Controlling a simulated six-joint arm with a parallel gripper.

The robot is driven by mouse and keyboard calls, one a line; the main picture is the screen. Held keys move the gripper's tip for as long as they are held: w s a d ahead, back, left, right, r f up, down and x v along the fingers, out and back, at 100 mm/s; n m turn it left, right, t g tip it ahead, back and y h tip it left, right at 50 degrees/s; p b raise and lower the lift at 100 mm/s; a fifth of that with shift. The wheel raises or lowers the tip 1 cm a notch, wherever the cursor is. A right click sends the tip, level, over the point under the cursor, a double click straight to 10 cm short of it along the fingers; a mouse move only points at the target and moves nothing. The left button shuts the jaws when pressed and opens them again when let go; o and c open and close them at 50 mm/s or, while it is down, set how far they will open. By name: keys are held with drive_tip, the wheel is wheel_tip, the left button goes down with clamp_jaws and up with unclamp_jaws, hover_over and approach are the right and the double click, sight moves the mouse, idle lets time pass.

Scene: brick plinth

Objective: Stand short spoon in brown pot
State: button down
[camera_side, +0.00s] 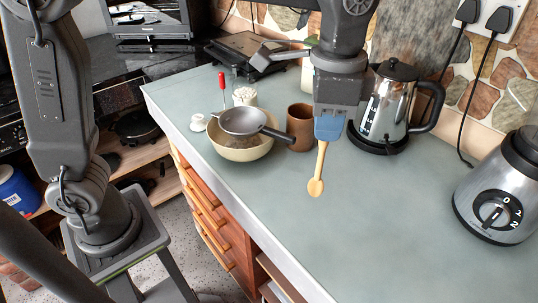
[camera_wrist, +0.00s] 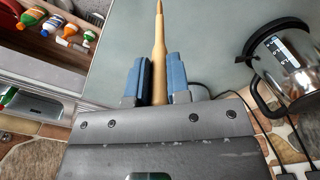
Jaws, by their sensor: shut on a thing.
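My gripper (camera_side: 328,128) is shut on a short wooden spoon (camera_side: 317,182), which hangs downward with its small bowl end lowest, slightly tilted. In the wrist view the spoon (camera_wrist: 158,45) runs up between the two blue fingers of my gripper (camera_wrist: 158,80). The brown pot (camera_side: 300,127) stands upright on the counter, just left of my gripper and the spoon in the side view. The spoon is outside the pot and seems to be above the counter. The brown pot cannot be made out in the wrist view.
A cream bowl (camera_side: 240,151) with a grey sieve (camera_side: 243,121) across it stands left of the pot; the sieve's handle reaches toward the pot. A steel kettle (camera_side: 387,110) stands to the right. A blender (camera_side: 498,200) is at far right. The front counter (camera_side: 400,235) is clear.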

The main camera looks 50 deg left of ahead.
drive_tip(key=s+d+r+n, duration=0.1)
drive_tip(key=s+d+r, duration=0.15)
drive_tip(key=r, duration=0.55)
drive_tip(key=w+a+f+n, duration=0.1)
drive_tip(key=w+a+n, duration=0.9)
drive_tip(key=w+a, duration=1.1)
wheel_tip(320, 180, down, 14)
drive_tip(key=s+a, duration=0.1)
drive_tip(key=s, duration=0.1)
drive_tip(key=shift+s+a+f, duration=0.25)
drive_tip(key=shift+a, duration=0.05)
drive_tip(key=shift+f, duration=0.2)
drive_tip(key=c, duration=1.1)
unclamp_jaws()
